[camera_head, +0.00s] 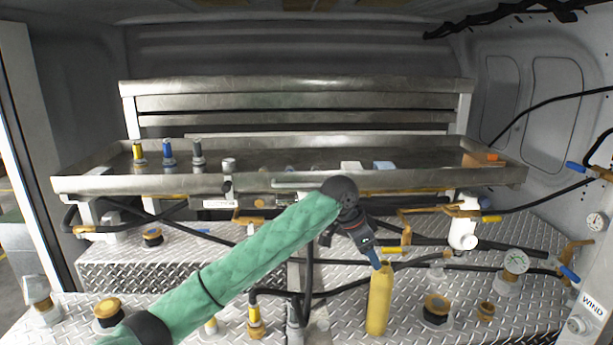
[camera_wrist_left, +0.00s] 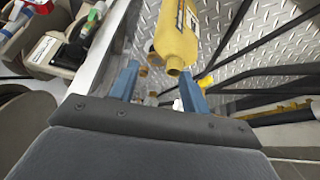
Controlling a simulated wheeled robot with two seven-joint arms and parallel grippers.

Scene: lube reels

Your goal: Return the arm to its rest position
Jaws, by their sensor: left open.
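My left arm, in a green quilted sleeve, reaches in from the lower left of the head view. Its left gripper (camera_head: 378,264) points down, its fingertips by the top of a yellow bottle (camera_head: 378,302). The bottle stands upright on the diamond-plate deck. In the left wrist view, the two blue fingers of the gripper (camera_wrist_left: 160,72) are apart with nothing held between them. The yellow bottle (camera_wrist_left: 176,38) lies just beyond the fingertips, its neck toward them. My right gripper is in neither view.
A metal tray (camera_head: 290,182) spans the back, with yellow, blue and dark small bottles at its left. Black hoses and yellow-handled valves (camera_head: 455,211) crowd below it. Capped fittings (camera_head: 437,308) stand on the deck. A panel with a gauge (camera_head: 595,222) is at right.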

